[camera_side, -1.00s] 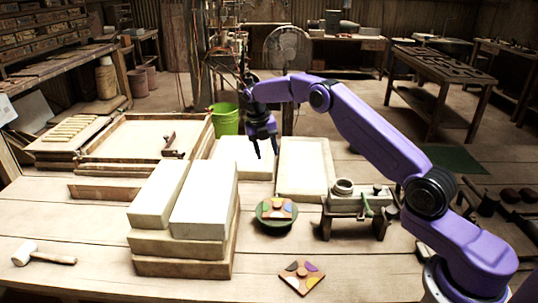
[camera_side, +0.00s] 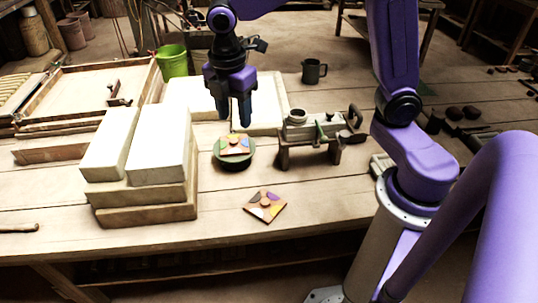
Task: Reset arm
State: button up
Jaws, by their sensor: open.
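My purple gripper (camera_side: 234,119) hangs with its dark fingers pointing down and slightly apart, with nothing visible between them. In the picture it is just above the patterned tile (camera_side: 236,145) on the round green stand (camera_side: 234,163). It appears clear of that tile, but its exact height is hard to tell. A second patterned tile (camera_side: 265,206) with a small knob lies flat on the table near the front edge. Pale slabs (camera_side: 258,110) lie behind the gripper, which partly hides them.
White blocks (camera_side: 158,145) are stacked on wooden boards left of the gripper. A dark mug (camera_side: 313,71), green bucket (camera_side: 173,62) and wooden frame (camera_side: 82,85) are farther back. The front right tabletop is clear.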

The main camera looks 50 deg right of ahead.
jog(key=s+d+f+m, duration=0.1)
jog(key=s+d+m, duration=0.2)
jog(key=s, duration=0.8)
jog(key=s+d+f+m+y, duration=0.1)
jog(key=s+d+m, duration=0.2)
jog(key=s, duration=0.8)
jog(key=shift+d+m, duration=0.3)
jog(key=shift+m, duration=0.1)
jog(key=shift+w, duration=0.1)
